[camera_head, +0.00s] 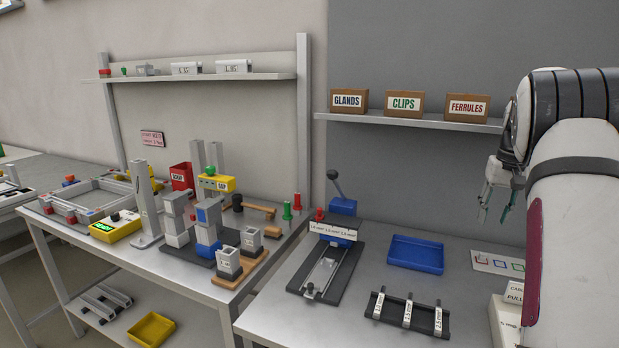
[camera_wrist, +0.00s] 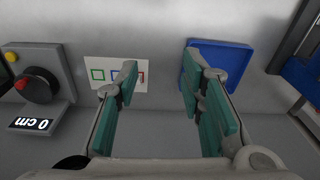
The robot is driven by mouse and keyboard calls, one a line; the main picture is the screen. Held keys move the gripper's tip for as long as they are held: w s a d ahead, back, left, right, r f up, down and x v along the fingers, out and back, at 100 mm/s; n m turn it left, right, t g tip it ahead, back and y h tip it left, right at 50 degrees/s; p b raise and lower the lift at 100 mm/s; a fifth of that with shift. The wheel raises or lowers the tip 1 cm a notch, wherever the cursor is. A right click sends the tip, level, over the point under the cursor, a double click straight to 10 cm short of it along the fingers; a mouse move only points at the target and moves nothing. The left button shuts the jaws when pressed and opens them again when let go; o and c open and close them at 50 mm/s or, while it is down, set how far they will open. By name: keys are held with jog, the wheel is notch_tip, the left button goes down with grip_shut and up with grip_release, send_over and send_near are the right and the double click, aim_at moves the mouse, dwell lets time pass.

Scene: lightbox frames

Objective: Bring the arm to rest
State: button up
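My gripper (camera_head: 497,192) is at the right in the head view, raised above the right-hand bench. In the wrist view my gripper (camera_wrist: 168,95) shows its two teal-padded fingers spread apart with nothing between them. It is open and empty. Below the fingers lie a card with coloured squares (camera_wrist: 97,75) and a blue tray (camera_wrist: 232,58). My arm comes in from the right edge of the head view and is bent, with the fingers pointing down.
The blue tray (camera_head: 416,254) looks empty. A lever press (camera_head: 327,262) and a black rack (camera_head: 407,314) stand near it. A shelf (camera_head: 410,123) with labelled boxes runs behind my gripper.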

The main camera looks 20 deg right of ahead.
jog(key=s+a+r+n+t, duration=0.1)
jog(key=s+a+r, duration=0.25)
jog(key=a, duration=0.55)
jog(key=s+a+r+n, duration=0.15)
jog(key=a+r, duration=0.25)
jog(key=a, duration=0.6)
jog(key=s+a+r+n+t, duration=0.1)
jog(key=s+a+r, duration=0.25)
jog(key=a, duration=0.55)
jog(key=s+a+f+n, duration=0.1)
jog(key=s+a+f, duration=0.2)
jog(key=s+a, duration=0.4)
jog(key=s+a+f+n+t+p, duration=0.1)
jog(key=s+a+f+n, duration=0.1)
jog(key=s+a, duration=0.6)
jog(key=s+f, duration=0.1)
jog(key=s, duration=0.2)
jog(key=shift+a, duration=0.3)
jog(key=shift+f+n, duration=0.1)
jog(key=shift+n, duration=0.15)
